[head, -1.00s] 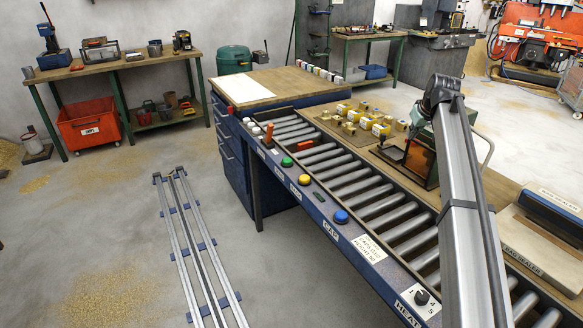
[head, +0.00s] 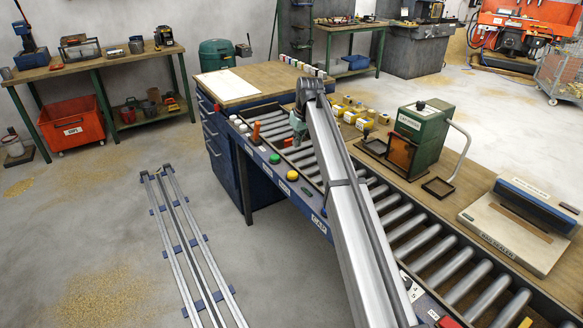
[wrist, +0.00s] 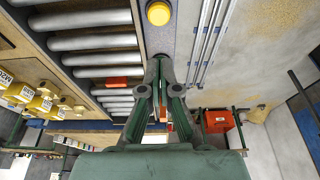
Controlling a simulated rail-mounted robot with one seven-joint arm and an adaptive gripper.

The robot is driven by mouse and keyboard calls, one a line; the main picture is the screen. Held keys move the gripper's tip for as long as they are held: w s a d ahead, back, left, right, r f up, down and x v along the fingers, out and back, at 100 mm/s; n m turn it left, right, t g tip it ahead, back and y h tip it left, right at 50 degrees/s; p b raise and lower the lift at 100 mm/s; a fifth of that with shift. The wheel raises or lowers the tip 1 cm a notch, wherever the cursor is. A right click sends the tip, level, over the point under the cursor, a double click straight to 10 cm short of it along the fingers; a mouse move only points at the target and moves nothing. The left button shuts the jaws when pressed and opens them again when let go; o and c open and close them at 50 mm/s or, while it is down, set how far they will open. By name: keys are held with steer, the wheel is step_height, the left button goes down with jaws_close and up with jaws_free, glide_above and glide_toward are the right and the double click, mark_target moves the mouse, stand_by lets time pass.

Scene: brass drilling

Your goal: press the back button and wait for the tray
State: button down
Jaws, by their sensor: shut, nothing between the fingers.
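A row of buttons lies along the near rail of the roller conveyor (head: 452,262). A green button (head: 274,158) and a yellow button (head: 292,175) show plainly; a red button (head: 448,322) is at the lower edge. I cannot read which one is marked back. My gripper (wrist: 162,58) is shut and empty, over the conveyor's near rail. In the wrist view a yellow button (wrist: 158,13) lies just beyond the fingertips, apart from them in the picture. In the head view my arm hides part of the rail. I see no tray on the visible rollers.
An orange block (wrist: 124,84) lies on the rollers. An orange lever (head: 257,133) and white caps (head: 238,124) stand on the rail left of the green button. Yellow boxes (head: 350,115), a green press (head: 420,130) and a bag sealer (head: 515,235) stand behind the conveyor.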

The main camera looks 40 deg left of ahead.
steer(key=shift+f, duration=0.1)
steer(key=p, duration=0.3)
glide_toward(292, 173)
steer(key=x, duration=0.5)
steer(key=shift+w+a+f, duration=0.1)
steer(key=shift+a+f, duration=0.05)
steer(key=shift+a, duration=0.2)
steer(key=shift+f, duration=0.75)
steer(key=shift+f, duration=0.1)
